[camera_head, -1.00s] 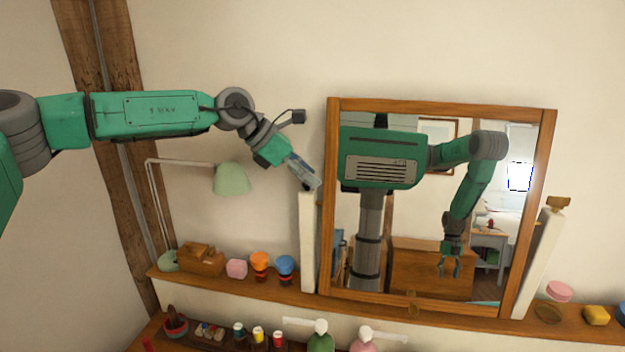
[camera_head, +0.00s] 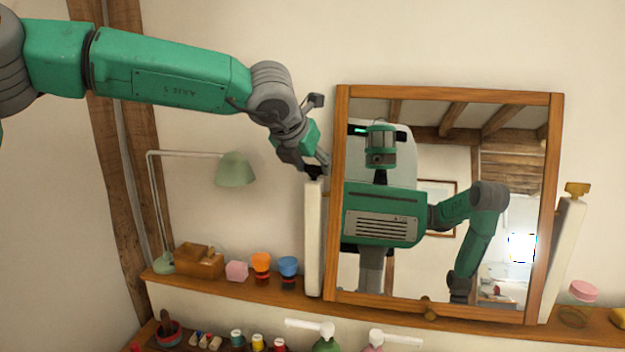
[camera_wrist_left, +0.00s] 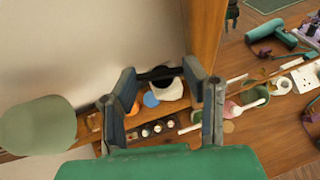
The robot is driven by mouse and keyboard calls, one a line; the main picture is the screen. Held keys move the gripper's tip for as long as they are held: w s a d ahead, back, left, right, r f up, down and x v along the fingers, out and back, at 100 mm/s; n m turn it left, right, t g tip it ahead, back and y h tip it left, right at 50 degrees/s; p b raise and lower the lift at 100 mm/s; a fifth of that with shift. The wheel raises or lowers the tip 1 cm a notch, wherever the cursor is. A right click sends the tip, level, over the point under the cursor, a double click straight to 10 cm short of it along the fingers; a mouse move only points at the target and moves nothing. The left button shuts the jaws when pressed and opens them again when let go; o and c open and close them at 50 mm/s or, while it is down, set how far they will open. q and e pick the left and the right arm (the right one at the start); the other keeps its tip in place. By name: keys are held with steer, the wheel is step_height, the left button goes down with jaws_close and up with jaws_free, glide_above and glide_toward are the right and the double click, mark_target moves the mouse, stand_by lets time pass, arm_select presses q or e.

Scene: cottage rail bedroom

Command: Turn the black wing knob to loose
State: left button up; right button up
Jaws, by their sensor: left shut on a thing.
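The black wing knob (camera_head: 314,172) is a small dark piece at the top of the white left post (camera_head: 313,240), beside the mirror. The gripper mostly hides it in the head view. In the left wrist view the dark knob (camera_wrist_left: 158,73) spans the space between my fingers, above the white post end (camera_wrist_left: 166,90). My left gripper (camera_head: 317,168) is at the post's top, shut on the knob. The knob's exact angle is hard to tell. My right gripper is not directly in view; the mirror reflects part of that arm.
The wood-framed mirror (camera_head: 340,200) stands close right of my left gripper. A brass knob (camera_head: 577,188) tops the right post. A green lamp (camera_head: 235,170), wooden box (camera_head: 198,262) and several small jars line the shelf (camera_head: 220,285). The wall space above is clear.

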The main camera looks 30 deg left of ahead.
arm_select(q)
steer(key=shift+r+n+y+b, duration=0.2)
steer(key=shift+n+y+b, duration=0.3)
steer(key=shift+n+y, duration=0.55)
